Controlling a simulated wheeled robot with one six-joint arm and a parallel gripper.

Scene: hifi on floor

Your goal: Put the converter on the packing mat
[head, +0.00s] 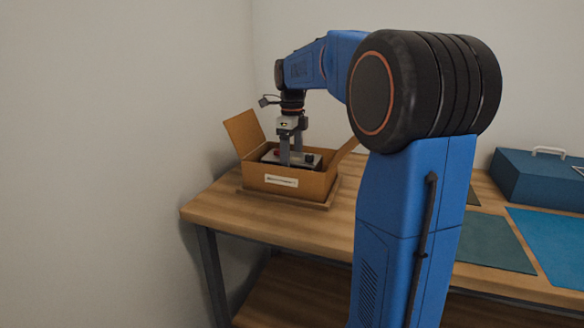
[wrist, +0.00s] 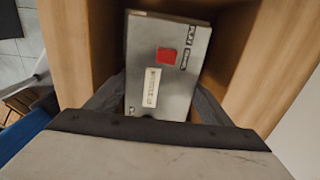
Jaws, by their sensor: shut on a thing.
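The converter (head: 307,163) is a flat grey metal case lying inside an open cardboard box (head: 290,184) on the table's left part. In the wrist view the converter (wrist: 172,84) shows a red square part, a pale label and dark markings. My gripper (head: 291,162) reaches straight down into the box, and its fingers are shut on the converter's two sides. Mats lie right of my arm: a dark green one (head: 488,242) and a blue one (head: 557,240). I cannot tell which is the packing mat.
The cardboard box has raised flaps and stands on a thin brown board (head: 322,206). A blue case (head: 540,178) with a pale handle stands at the back right. A wall is close on the left. My arm hides the middle of the wooden table (head: 225,208).

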